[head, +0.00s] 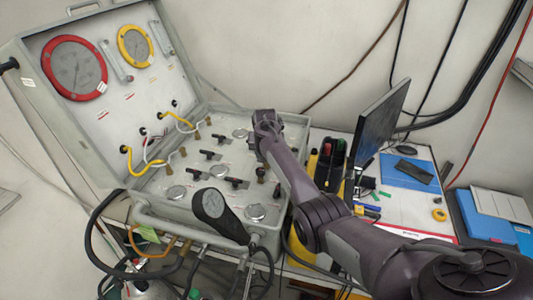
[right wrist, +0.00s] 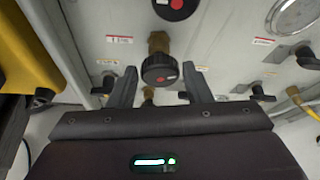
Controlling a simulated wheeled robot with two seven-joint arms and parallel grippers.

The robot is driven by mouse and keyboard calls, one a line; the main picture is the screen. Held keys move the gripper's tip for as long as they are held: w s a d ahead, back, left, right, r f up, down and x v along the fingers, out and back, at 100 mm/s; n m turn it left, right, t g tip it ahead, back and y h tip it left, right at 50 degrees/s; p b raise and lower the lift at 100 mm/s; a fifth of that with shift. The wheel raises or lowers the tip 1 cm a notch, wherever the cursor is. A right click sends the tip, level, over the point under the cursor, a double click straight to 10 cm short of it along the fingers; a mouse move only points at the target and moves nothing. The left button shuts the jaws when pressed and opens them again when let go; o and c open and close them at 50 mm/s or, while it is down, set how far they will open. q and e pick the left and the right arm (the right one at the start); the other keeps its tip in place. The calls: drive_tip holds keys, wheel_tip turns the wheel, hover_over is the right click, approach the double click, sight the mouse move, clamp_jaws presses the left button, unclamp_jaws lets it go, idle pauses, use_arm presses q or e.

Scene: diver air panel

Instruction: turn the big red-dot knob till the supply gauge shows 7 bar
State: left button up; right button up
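A round black knob with a red dot (right wrist: 160,68) sits on a brass stem in the right wrist view. A larger-looking black disc with a red dot (right wrist: 176,5) is cut off at the top edge there. My right gripper (right wrist: 160,80) is open, one finger on each side of the nearer knob; I cannot tell whether either finger touches it. In the head view my right arm reaches over the panel's right side and hides that area. The red-rimmed gauge (head: 75,68) and yellow-rimmed gauge (head: 135,46) are in the lid; their readings are too small to tell. My left gripper is not in view.
Black lever valves (head: 211,155) and round metal discs cover the panel (head: 160,208). A black paddle-shaped object (head: 220,215) rises at its front. A monitor (head: 380,120) and a desk with blue folders (head: 406,172) stand right. Another gauge (right wrist: 298,14) shows in the wrist view.

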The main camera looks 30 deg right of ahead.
drive_tip(key=shift+o, duration=1.3)
drive_tip(key=b+v, duration=0.2)
drive_tip(key=v, duration=0.5)
drive_tip(key=shift+r, duration=0.4)
